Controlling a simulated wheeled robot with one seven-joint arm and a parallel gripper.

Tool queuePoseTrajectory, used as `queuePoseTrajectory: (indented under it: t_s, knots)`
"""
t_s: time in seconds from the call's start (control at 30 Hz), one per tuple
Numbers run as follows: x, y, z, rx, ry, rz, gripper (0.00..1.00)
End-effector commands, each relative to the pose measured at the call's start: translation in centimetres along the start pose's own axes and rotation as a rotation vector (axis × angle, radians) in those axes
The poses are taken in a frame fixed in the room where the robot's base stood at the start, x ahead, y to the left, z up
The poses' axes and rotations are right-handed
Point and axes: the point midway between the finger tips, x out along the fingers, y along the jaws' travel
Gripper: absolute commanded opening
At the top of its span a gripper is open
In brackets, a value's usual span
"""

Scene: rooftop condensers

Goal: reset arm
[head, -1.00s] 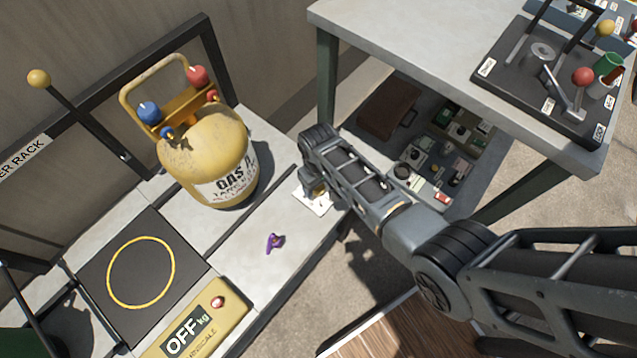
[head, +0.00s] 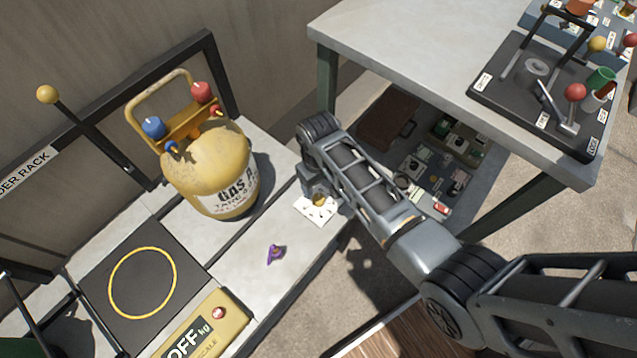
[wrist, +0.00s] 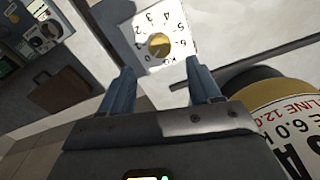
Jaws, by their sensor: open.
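My gripper (wrist: 158,88) shows in the wrist view with its two blue fingers apart and nothing between them. A white dial plate with numbers (wrist: 180,28) and a yellow knob (wrist: 158,45) lies beyond the fingertips, apart from them as far as I can tell. In the head view my arm reaches over the bench, and its end hides the gripper. The dial plate (head: 316,212) shows just below the arm's end. The yellow gas tank (head: 208,170) stands upright to the left of it, and its label edge shows at the right in the wrist view (wrist: 290,125).
A small purple object (head: 275,254) lies on the bench. A black pad with a yellow ring (head: 105,285) and a scale display reading OFF (head: 188,340) are at lower left. A table (head: 400,40) with a black tool board (head: 505,88) stands at right, with a brown case (head: 388,120) beneath.

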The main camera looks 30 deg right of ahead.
Motion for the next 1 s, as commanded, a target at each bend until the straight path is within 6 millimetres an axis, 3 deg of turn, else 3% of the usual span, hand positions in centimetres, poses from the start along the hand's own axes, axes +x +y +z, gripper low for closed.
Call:
queuePoseTrajectory:
  t_s: [0.37, 0.5, 0.77, 1.0]
  knots:
    - [0.1, 0.0, 0.0, 0.000, 0.000, 0.000, 0.63]
    - [0.8, -0.1, 1.1, 0.002, 0.024, 0.001, 0.63]
    - [3.1, -0.4, 7.6, 0.012, 0.223, 0.013, 0.63]
    - [1.6, -0.7, 14.4, 0.023, 0.450, 0.024, 0.63]
